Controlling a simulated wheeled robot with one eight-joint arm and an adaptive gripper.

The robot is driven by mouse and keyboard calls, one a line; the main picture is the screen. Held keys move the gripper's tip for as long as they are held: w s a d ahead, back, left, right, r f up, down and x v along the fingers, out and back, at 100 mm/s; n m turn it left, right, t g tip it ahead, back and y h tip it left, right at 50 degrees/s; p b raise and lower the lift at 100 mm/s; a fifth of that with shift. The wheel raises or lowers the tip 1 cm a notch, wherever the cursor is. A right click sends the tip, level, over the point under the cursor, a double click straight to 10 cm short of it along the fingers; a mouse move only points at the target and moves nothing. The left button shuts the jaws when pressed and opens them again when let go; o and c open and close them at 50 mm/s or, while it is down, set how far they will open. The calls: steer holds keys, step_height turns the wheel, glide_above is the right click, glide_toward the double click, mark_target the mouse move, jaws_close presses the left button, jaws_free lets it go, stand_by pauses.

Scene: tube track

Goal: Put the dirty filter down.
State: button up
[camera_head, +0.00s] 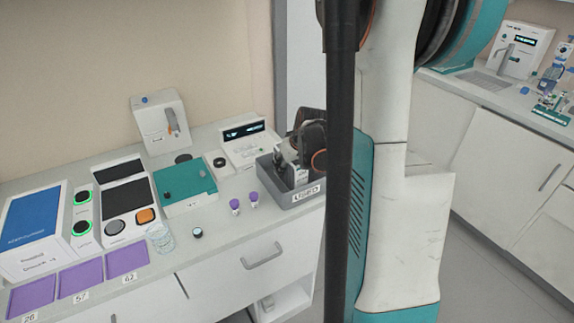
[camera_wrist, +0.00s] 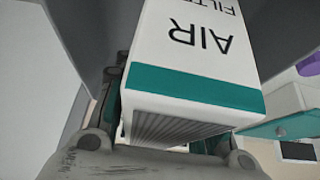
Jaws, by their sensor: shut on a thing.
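The air filter (camera_wrist: 190,85) fills the middle of the wrist view. It is a white box with a teal band, upside-down "AIR FILTER" lettering and a grey pleated face. My gripper (camera_wrist: 168,140) is shut on it, with a finger on each side. In the head view my gripper (camera_head: 289,162) points down into the grey bin (camera_head: 304,196), which has a white label that seems to read "USED". A small white patch shows beside the fingers there; most of the filter is hidden. I cannot tell whether the filter touches the bin floor.
Two purple-capped tubes (camera_head: 243,203) stand just left of the bin. A white device with a display (camera_head: 245,145) is behind it. A teal-topped box (camera_head: 184,185), a glass beaker (camera_head: 160,238) and purple trays (camera_head: 80,278) lie further left. My arm hides the bin's right side.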

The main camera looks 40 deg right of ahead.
steer(key=shift+f, duration=0.15)
steer(key=o, duration=1.1)
steer(key=shift+o, duration=0.2)
steer(key=shift+r, duration=0.35)
steer(key=p+v, duration=0.4)
steer(key=v, duration=0.7)
steer(key=shift+s+r, duration=0.25)
steer(key=shift+r, duration=0.05)
